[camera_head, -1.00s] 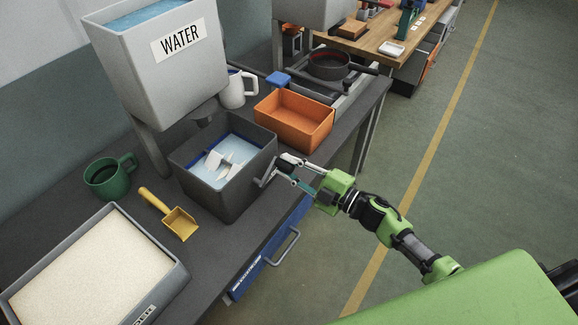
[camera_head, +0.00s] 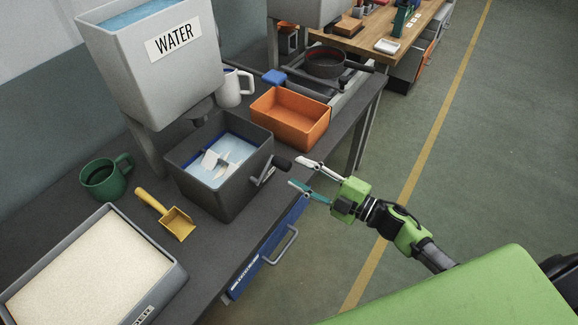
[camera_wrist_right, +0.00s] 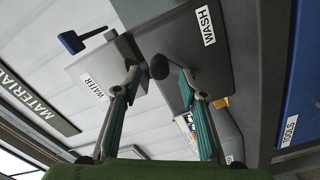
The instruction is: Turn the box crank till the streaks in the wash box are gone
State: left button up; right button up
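The dark grey wash box (camera_head: 232,196) stands on the bench with pale blue water (camera_head: 232,150) and a white paddle (camera_head: 213,160) inside. In the right wrist view the knob (camera_wrist_right: 159,67) shows between the spread fingertips (camera_wrist_right: 158,72), beside the WASH label (camera_wrist_right: 205,26). My left gripper is not in view.
A WATER tank (camera_head: 155,70) stands above and behind the box. An orange tray (camera_head: 290,137), white mug (camera_head: 232,92), green mug (camera_head: 103,178), yellow scoop (camera_head: 176,222) and sand-filled tray (camera_head: 170,290) surround it. The floor (camera_head: 450,170) right of the bench is clear.

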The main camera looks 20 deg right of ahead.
jog(key=v, duration=0.6)
jog(key=shift+s+d, duration=0.15)
jog(key=shift+s, duration=0.1)
dwell(0.6)
